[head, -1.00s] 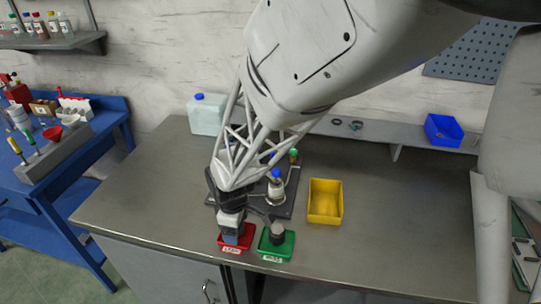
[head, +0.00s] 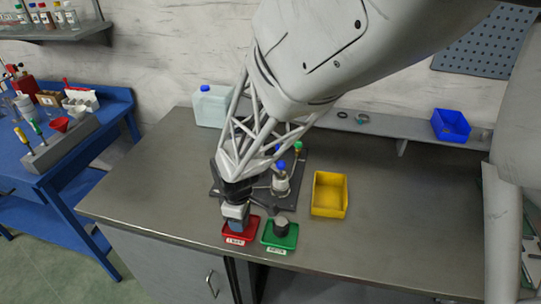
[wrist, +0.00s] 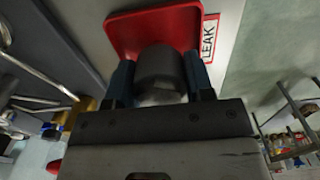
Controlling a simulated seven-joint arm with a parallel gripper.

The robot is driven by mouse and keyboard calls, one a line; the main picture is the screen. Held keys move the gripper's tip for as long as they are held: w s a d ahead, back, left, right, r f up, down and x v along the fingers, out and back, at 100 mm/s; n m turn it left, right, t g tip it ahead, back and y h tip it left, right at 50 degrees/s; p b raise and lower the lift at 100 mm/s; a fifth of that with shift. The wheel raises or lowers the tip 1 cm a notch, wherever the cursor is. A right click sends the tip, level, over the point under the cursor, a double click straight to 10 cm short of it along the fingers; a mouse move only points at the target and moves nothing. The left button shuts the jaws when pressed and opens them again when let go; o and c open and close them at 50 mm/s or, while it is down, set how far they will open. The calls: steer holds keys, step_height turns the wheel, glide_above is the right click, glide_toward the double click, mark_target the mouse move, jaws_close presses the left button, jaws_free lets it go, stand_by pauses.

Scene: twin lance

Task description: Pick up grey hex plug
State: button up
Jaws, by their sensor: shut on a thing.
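My gripper (head: 240,222) points down at the red tray (head: 232,238) near the front edge of the bench. In the wrist view its two blue-grey fingers are shut on a dark grey plug (wrist: 158,68), one on each side. The red tray (wrist: 122,32) is just beyond the plug, with a label reading LEAK. I cannot tell whether the plug touches the tray, or whether its sides are hexagonal. In the head view the fingers hide the held plug. A second dark grey plug (head: 281,226) stands in the green tray (head: 268,241), right beside my gripper.
Behind my gripper a dark fixture plate (head: 284,203) carries blue- and green-topped parts. A yellow bin (head: 329,194) stands to the right, with bare bench (head: 400,220) beyond it. A white jug (head: 209,106) and a blue bin (head: 450,125) are at the back.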

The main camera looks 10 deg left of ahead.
steer(key=shift+r, duration=0.15)
steer(key=shift+r, duration=0.75)
step_height(320, 180, up, 2)
steer(key=shift+r, duration=0.1)
steer(key=s+d+r, duration=0.1)
steer(key=s+d, duration=0.9)
steer(key=s, duration=0.2)
steer(key=shift+d, duration=0.25)
steer(key=shift+w+d, duration=0.1)
steer(key=shift+n, duration=0.3)
steer(key=w+d, duration=0.4)
steer(key=d, duration=0.1)
steer(key=w+d, duration=0.3)
steer(key=d, duration=0.2)
steer(key=w+d, duration=0.4)
steer(key=d, duration=0.1)
steer(key=shift+w+d+r, duration=0.15)
steer(key=shift+w, duration=0.15)
steer(key=shift+w+d, duration=0.3)
steer(key=shift+d, duration=0.35)
